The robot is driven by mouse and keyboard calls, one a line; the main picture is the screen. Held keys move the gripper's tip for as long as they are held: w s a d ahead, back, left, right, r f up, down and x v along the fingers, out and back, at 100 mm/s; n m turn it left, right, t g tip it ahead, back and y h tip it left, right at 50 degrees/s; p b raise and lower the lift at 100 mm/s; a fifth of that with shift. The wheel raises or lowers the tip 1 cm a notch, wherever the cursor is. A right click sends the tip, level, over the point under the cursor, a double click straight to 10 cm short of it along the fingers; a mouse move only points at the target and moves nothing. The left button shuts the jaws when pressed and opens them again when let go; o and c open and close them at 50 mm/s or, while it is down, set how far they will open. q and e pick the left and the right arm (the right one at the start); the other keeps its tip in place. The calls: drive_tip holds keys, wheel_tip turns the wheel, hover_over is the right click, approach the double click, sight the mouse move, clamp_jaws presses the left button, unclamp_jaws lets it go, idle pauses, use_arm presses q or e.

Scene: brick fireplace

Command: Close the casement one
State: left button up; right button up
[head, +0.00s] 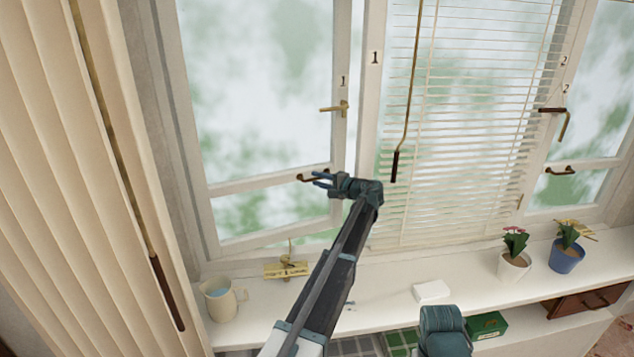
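Casement one (190,130), marked "1", stands ajar on the left of the window. Its free right edge is apart from the post (372,110) also marked "1", and outdoors shows through the gap beside and below it. A brass handle (335,107) sits on its right stile, and a dark pull (306,178) on its lower rail. My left gripper (318,179) is at this pull, its two fingers apart; whether they touch the pull I cannot tell. A brass stay fitting (287,269) is on the sill below. My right gripper is not in view.
A blind with a hanging dark-tipped wand (396,165) covers the middle pane. The sill (390,296) holds a mug (219,303), a white block (431,291) and two potted plants (513,265) (566,256). Casement two's handle (562,124) is at the right. Vertical slats (60,180) hang at the left.

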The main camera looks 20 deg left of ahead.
use_arm(q)
drive_tip(key=shift+w+a, duration=0.2)
drive_tip(key=shift+a, duration=0.25)
clamp_jaws()
drive_tip(key=shift+s, duration=0.1)
idle(1.1)
